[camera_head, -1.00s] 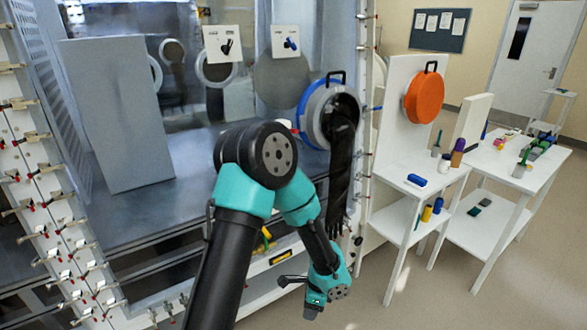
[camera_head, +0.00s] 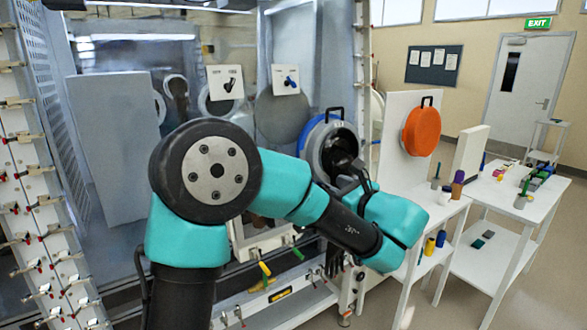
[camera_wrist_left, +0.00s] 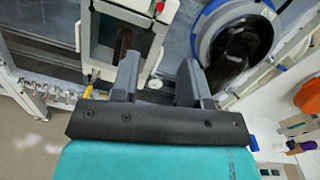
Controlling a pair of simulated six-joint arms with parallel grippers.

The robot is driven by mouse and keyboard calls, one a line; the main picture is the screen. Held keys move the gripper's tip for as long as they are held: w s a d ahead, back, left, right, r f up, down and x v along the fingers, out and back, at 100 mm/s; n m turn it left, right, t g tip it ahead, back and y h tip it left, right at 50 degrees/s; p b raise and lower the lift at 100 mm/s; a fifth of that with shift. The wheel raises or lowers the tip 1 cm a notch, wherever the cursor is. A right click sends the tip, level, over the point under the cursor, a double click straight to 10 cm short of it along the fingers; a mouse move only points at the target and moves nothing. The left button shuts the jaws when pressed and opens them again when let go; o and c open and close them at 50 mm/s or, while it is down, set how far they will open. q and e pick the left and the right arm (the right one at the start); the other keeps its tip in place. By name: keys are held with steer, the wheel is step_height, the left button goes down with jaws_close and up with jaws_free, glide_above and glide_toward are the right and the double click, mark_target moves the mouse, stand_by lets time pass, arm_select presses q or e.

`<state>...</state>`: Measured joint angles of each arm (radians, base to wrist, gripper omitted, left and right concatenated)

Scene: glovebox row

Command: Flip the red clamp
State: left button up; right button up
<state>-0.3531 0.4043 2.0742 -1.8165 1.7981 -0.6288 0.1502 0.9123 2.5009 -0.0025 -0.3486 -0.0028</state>
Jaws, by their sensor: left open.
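A small red knob or handle tip (camera_wrist_left: 159,6) shows at the top edge of the left wrist view, on a grey frame. I cannot tell whether it is the red clamp. In the head view my arm covers much of the lower front of the glovebox, and no red clamp stands out clearly. My left gripper (camera_wrist_left: 160,78) is open and empty in the wrist view, its two dark fingers apart. In the head view the gripper (camera_head: 352,178) is small and dark in front of the round port (camera_head: 318,150). My right gripper is not in view.
A yellow-handled clamp (camera_head: 265,268) and a green-handled one (camera_head: 297,253) are on the lower front. A rack of small clamps (camera_head: 38,200) stands at left. An orange round cover (camera_head: 421,131) hangs at right, above white tables (camera_head: 510,228) with several small items.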

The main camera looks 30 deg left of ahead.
arm_select(q)
steer(key=shift+f, duration=0.1)
steer(key=x, duration=1.7)
steer(key=shift+a, duration=0.25)
steer(key=shift+c, duration=0.5)
jaws_close()
